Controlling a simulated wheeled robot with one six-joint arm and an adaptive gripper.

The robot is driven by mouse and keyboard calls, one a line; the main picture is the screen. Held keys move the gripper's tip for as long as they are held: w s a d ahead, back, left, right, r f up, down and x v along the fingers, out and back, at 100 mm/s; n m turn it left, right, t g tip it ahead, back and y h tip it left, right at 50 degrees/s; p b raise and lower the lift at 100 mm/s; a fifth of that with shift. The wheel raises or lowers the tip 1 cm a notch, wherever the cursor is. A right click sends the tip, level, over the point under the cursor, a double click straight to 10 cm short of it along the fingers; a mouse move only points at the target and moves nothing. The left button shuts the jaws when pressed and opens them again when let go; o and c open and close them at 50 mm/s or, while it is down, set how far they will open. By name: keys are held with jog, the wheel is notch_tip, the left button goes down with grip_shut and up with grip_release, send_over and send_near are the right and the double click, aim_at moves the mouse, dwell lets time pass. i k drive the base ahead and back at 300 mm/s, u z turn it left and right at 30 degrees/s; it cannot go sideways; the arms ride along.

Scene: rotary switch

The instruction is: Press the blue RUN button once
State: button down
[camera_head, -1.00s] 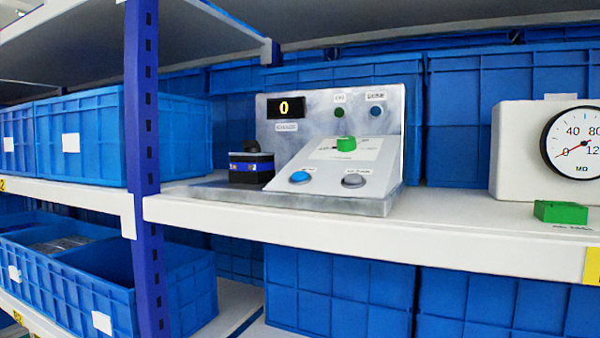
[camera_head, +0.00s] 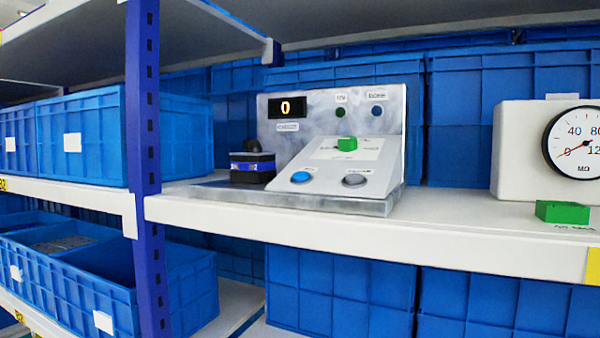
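The blue RUN button (camera_head: 301,177) is a round blue cap at the lower left of the sloped front of a grey metal control panel (camera_head: 388,133). A grey round button (camera_head: 355,180) sits to its right. A green rotary knob (camera_head: 347,144) is higher on the slope. A display (camera_head: 287,107) at the panel's upper left reads 0. A dark green round lamp (camera_head: 341,112) and a dark blue one (camera_head: 377,110) are on the upright plate. The small labels are too blurred to read. My gripper is not in view.
The panel stands on a white shelf (camera_head: 450,230). A black and blue device (camera_head: 252,167) is at its left. A blue post (camera_head: 143,120) rises farther left. A white gauge box (camera_head: 515,150) and a green block (camera_head: 562,212) are at right. Blue crates (camera_head: 470,120) stand behind.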

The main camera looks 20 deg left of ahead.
aim_at(301, 175)
jog(key=z, duration=1.65)
jog(key=k, duration=1.5)
jog(key=u, duration=2.45)
jog(key=i, duration=0.45)
